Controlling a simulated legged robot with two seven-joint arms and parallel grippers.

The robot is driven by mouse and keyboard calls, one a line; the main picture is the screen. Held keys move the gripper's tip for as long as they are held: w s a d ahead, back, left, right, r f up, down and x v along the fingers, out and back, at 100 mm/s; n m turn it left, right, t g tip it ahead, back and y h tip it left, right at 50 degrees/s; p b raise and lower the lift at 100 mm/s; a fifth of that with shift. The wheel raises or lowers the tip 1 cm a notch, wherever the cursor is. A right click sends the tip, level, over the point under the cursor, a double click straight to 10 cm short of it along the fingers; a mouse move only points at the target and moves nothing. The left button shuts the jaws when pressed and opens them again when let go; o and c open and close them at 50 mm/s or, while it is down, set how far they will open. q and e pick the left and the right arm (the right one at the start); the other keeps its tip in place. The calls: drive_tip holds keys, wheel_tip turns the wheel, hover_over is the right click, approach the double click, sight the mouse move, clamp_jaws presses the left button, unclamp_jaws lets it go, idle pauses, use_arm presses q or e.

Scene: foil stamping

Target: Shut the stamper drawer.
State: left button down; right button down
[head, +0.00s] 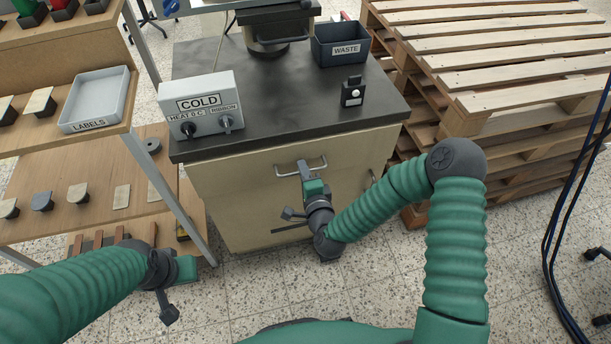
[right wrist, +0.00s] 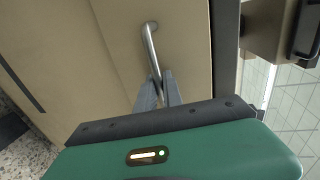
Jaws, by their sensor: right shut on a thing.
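The stamper drawer (head: 250,172) is the wide beige front under the dark worktop, with a metal bar handle (head: 318,161) near its top. No gap into the drawer shows; I cannot tell whether its front stands slightly out.
On the worktop (head: 285,105) stand a control box marked COLD (head: 203,104), a WASTE bin (head: 340,45) and a small black device (head: 353,91). Wooden pallets (head: 500,60) stand close at the right. A shelf rack (head: 95,160) stands at the left. The floor in front is clear.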

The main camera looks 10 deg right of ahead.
drive_tip(key=shift+x, duration=0.9)
drive_tip(key=c, duration=1.5)
unclamp_jaws()
drive_tip(key=shift+w, duration=0.15)
drive_tip(key=shift+r, duration=0.1)
drive_tip(key=shift+r, duration=0.1)
